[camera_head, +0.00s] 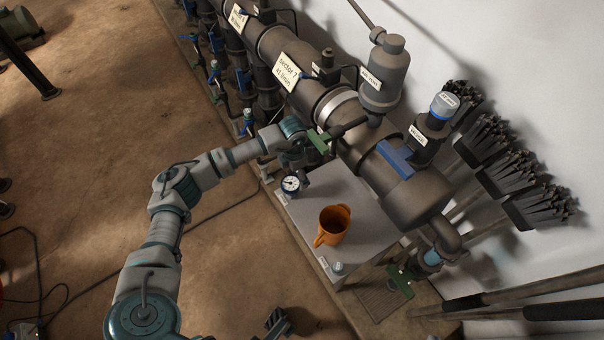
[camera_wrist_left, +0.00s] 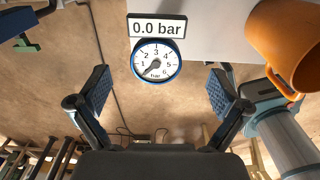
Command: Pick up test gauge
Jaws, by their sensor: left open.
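The test gauge (camera_head: 290,184) is a small round dial with a white face and blue rim, at the left edge of a grey box top. In the left wrist view the gauge (camera_wrist_left: 156,60) sits below a "0.0 bar" label, its needle at the low end. My left gripper (camera_head: 297,158) is just beyond the gauge in the head view. In the wrist view its two fingers (camera_wrist_left: 156,92) are spread wide, with the gauge ahead between them and nothing held. A dark ridged piece at the head view's bottom edge looks like part of my right gripper (camera_head: 277,322); its jaw state is unclear.
An orange mug (camera_head: 332,225) stands on the grey box (camera_head: 357,202), right of the gauge; it also shows in the wrist view (camera_wrist_left: 285,45). A large dark pipe (camera_head: 330,105) with valves runs behind. Brushes (camera_head: 505,150) line the wall. Floor at left is mostly clear.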

